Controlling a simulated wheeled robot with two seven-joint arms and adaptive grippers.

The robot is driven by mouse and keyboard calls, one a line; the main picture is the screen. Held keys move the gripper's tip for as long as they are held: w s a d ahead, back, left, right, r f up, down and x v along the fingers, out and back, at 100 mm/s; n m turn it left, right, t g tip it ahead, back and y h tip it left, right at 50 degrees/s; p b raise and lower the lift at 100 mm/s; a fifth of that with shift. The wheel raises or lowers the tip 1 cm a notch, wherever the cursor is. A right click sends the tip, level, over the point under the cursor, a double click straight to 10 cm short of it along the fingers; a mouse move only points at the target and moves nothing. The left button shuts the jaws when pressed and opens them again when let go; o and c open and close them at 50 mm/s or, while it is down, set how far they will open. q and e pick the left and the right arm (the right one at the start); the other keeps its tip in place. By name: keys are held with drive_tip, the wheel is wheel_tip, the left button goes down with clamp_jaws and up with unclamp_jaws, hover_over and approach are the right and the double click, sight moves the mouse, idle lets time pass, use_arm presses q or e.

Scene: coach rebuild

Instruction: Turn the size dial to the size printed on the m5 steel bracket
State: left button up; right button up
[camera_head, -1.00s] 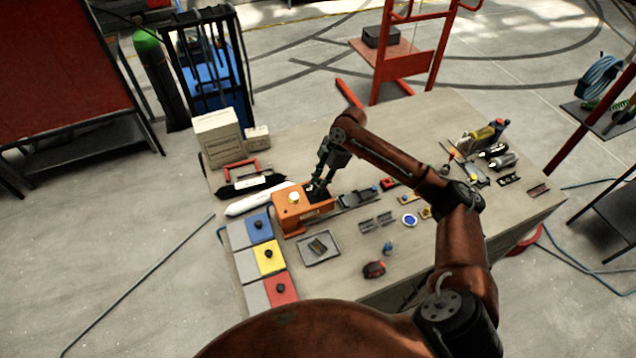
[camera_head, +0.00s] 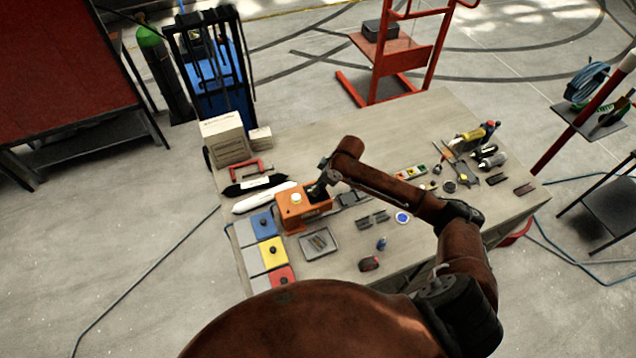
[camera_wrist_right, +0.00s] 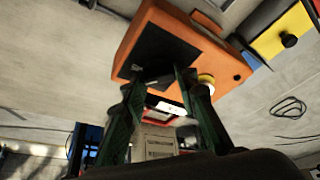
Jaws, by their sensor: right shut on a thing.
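An orange box (camera_head: 293,214) with a cream round button (camera_head: 296,199) on top stands on the workbench. Its black dial face (camera_wrist_right: 165,55) shows in the right wrist view, with a dark knob in its middle. My right gripper (camera_head: 315,190) is over this face, and its green fingers (camera_wrist_right: 160,80) are shut on the knob, which they partly hide. The dial's marks cannot be read. A grey tray (camera_head: 334,251) in front of the box holds a small dark metal part (camera_head: 318,241), perhaps the bracket; no print is legible on it. My left gripper is not in view.
Blue (camera_head: 262,225), yellow (camera_head: 271,251) and red (camera_head: 282,277) knobbed panels lie left of the tray. Cardboard boxes (camera_head: 224,140) and a red clamp (camera_head: 250,169) are behind. Several small parts and tools lie to the right on the bench (camera_head: 420,117).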

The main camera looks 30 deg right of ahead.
drive_tip(key=shift+a+m, duration=0.1)
drive_tip(key=shift+m, duration=0.5)
drive_tip(key=o, duration=1.2)
drive_tip(key=shift+c, duration=0.2)
drive_tip(key=v, duration=1.2)
drive_tip(key=shift+a, duration=0.2)
drive_tip(key=shift+s+a+h, duration=0.1)
drive_tip(key=shift+a+h, duration=0.05)
drive_tip(key=shift+h, duration=0.15)
